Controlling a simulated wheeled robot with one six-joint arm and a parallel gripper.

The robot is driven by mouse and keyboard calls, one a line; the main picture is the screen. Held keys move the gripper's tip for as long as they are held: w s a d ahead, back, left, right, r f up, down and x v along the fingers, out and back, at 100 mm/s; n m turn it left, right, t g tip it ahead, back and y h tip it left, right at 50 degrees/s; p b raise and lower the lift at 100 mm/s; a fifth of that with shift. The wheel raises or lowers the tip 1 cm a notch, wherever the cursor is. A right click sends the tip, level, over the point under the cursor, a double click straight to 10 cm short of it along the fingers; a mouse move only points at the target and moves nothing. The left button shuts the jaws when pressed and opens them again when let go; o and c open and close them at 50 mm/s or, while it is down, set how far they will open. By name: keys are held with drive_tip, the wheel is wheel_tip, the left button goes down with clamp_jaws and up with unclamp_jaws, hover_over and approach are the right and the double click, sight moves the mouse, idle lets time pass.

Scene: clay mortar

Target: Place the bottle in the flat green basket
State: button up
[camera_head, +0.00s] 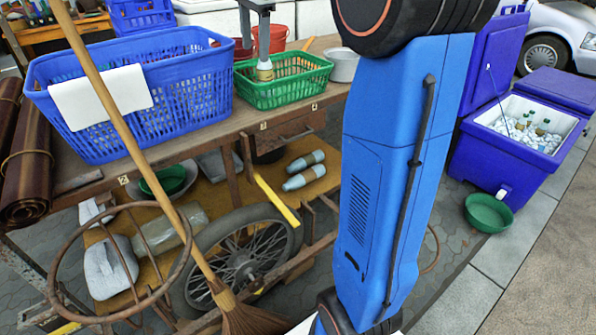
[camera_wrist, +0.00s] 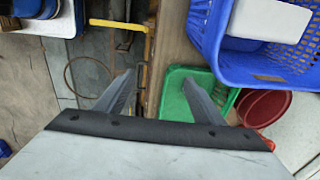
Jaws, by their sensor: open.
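The flat green basket (camera_head: 310,88) stands on the wooden table, right of a large blue basket, and also shows in the wrist view (camera_wrist: 172,100). My gripper (camera_head: 254,50) is over the basket's left part with its fingers pointing down. A small pale and yellowish object (camera_head: 265,71), perhaps part of the bottle, shows just below one finger at the green basket. Its rest is hidden or too small to tell. Several green bottles (camera_head: 530,128) sit in the ice of an open cooler at the right.
The blue basket (camera_head: 190,95) with a white cloth (camera_head: 100,97) stands close left of the green basket. A broom handle (camera_head: 120,120) crosses the left. A green bowl (camera_head: 488,214) lies near the cooler (camera_head: 500,160).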

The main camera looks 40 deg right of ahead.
drive_tip(key=s+a+f+n+t, duration=0.1)
drive_tip(key=s+a+f+n, duration=0.2)
drive_tip(key=s+f+n, duration=0.3)
drive_tip(key=s+a+f+n+t, duration=0.1)
drive_tip(key=s+a+f+n, duration=0.3)
drive_tip(key=s+f, duration=0.5)
drive_tip(key=s+a+f+n+t, duration=0.1)
drive_tip(key=s+a+f+n, duration=0.2)
drive_tip(key=s, duration=1.7)
wheel_tip(320, 180, down, 5)
drive_tip(key=n, duration=0.4)
drive_tip(key=shift+a+f+n, duration=0.2)
drive_tip(key=shift+a+n, duration=0.05)
drive_tip(key=shift+n, duration=0.05)
